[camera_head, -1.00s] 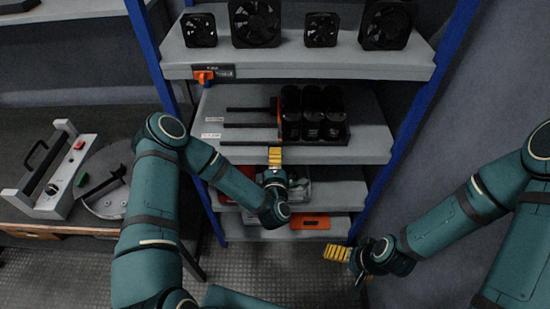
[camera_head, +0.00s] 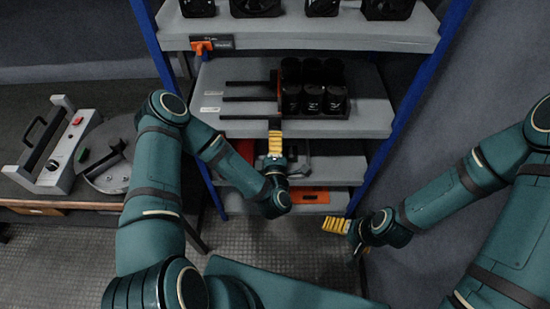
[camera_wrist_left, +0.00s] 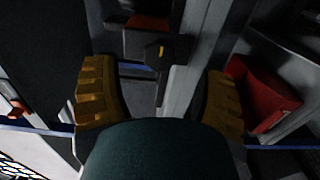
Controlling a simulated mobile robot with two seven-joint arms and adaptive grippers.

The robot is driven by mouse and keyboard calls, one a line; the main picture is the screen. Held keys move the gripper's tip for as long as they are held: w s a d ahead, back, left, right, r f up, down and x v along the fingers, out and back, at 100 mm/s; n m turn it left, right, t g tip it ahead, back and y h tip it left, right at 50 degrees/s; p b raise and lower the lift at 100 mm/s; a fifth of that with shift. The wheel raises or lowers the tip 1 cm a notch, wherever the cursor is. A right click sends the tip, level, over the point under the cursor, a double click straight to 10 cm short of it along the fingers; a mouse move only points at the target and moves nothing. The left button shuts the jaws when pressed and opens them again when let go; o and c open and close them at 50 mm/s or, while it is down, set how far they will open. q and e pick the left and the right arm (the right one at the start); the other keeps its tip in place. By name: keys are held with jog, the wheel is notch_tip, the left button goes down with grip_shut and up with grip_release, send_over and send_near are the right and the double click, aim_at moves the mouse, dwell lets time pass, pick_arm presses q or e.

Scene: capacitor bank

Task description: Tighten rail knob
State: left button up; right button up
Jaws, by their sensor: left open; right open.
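A dark knob with a yellow mark (camera_wrist_left: 163,49) shows in the left wrist view, ahead of my left gripper and between its fingers in the picture. It looks apart from both fingers. In the head view my left gripper (camera_head: 275,132) points at the front edge of the middle shelf (camera_head: 372,122), and I cannot make out the knob there. Black rails (camera_head: 250,99) and several black cylinders (camera_head: 314,98) stand on that shelf. The left gripper is open, with yellow fingers wide apart in the wrist view. My right gripper (camera_head: 334,226) is open and empty, low at the right.
Several fans (camera_head: 322,7) stand on the upper shelf, which has an orange-handled part (camera_head: 201,46) at its front edge. Blue posts (camera_head: 408,104) flank the shelves. An orange item (camera_head: 309,197) lies low. A bench at left carries a grey device (camera_head: 52,152).

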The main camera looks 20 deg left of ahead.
pick_arm(q)
jog(key=v, duration=0.7)
dwell(0.3)
jog(key=shift+s+r, duration=0.1)
jog(key=shift+s, duration=0.05)
jog(key=s+d+f+m+g+h, duration=0.3)
jog(key=d+f+m+g+h, duration=0.35)
jog(key=d+m+h, duration=0.6)
jog(key=s+a+f+m+g+y, duration=0.1)
jog(key=s+a+m+g+y, duration=0.2)
jog(key=s+a+m+g, duration=0.3)
jog(key=s+a+g, duration=0.3)
jog(key=shift+f+m+y, duration=0.2)
jog(key=shift+m+y, duration=0.15)
